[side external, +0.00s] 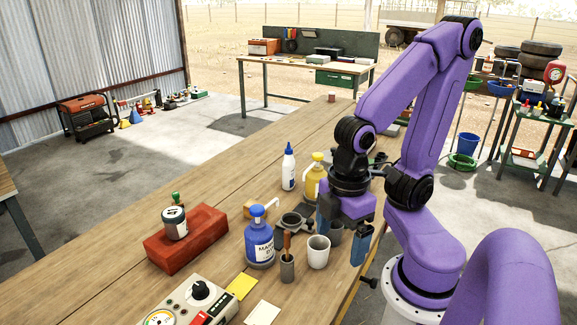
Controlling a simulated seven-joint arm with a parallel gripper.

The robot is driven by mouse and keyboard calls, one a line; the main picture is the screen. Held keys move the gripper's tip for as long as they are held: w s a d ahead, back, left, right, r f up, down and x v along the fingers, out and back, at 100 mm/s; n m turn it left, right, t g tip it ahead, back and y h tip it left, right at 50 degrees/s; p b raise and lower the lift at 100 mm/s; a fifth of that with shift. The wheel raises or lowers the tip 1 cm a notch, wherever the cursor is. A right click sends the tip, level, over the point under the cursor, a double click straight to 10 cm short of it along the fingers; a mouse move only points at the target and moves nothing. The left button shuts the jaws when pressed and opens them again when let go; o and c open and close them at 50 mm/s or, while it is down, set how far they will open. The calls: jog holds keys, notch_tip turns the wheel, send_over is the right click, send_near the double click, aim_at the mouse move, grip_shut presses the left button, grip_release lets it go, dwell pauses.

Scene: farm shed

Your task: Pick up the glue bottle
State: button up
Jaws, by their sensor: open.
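A white bottle with a blue nozzle cap and a blue label (289,170), which looks like the glue bottle, stands upright on the wooden workbench (120,235). My gripper (343,235) is open and points down over the right side of the bench, to the right of the bottle and nearer the camera. The gripper is not touching the white bottle.
A yellow pump bottle (314,183) stands between the white bottle and my gripper. A blue pump bottle (260,243), a white cup (318,252) and a brush holder (287,268) stand nearer. A jar (175,223) sits on a red brick (188,240). The bench's far left is clear.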

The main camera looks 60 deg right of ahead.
jog(key=c, duration=0.6)
